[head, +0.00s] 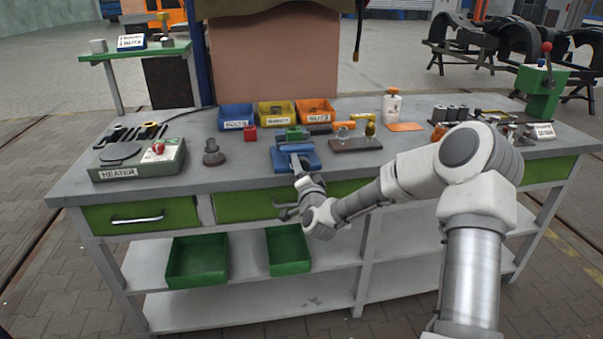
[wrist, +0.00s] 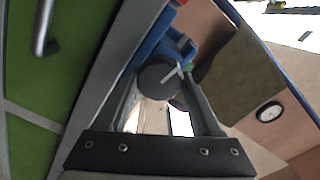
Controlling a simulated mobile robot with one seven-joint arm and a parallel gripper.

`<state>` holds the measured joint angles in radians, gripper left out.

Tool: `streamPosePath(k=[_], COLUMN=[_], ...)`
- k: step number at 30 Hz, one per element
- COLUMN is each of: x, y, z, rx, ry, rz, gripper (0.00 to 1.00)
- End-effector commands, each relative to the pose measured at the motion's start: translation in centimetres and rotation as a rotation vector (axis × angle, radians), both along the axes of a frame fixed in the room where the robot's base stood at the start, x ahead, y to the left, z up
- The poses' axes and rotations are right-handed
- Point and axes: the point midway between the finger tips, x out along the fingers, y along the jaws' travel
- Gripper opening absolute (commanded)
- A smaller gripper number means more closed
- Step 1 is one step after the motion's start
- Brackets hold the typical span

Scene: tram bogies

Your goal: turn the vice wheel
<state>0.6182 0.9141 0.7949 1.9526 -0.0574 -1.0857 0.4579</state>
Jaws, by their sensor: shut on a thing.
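The blue vice (head: 294,158) sits at the front edge of the workbench, in the middle in the head view. It also shows in the wrist view (wrist: 160,45), behind its wheel. The vice wheel (wrist: 156,79) is a dark grey disc with a pale line mark on its face. My gripper (wrist: 165,82) has a finger on each side of the wheel and is shut on it. In the head view my gripper (head: 303,176) is at the front of the vice, and the arm and fingers hide most of the wheel.
On the bench (head: 240,176) stand a heater (head: 140,158), blue, yellow and orange bins behind the vice, and a brown board (head: 355,145) to its right. Green drawers (head: 143,215) lie below the front edge. A green press (head: 541,92) stands at the right end.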

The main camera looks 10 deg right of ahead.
Motion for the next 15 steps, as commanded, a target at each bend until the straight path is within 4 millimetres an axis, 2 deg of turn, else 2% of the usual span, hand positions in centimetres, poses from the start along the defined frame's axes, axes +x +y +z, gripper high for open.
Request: streamPosePath(k=[15], x=[-0.04], y=[0.01], z=[-0.05], rx=[0.039], ry=[0.003], rz=[0.001], gripper=[0.10])
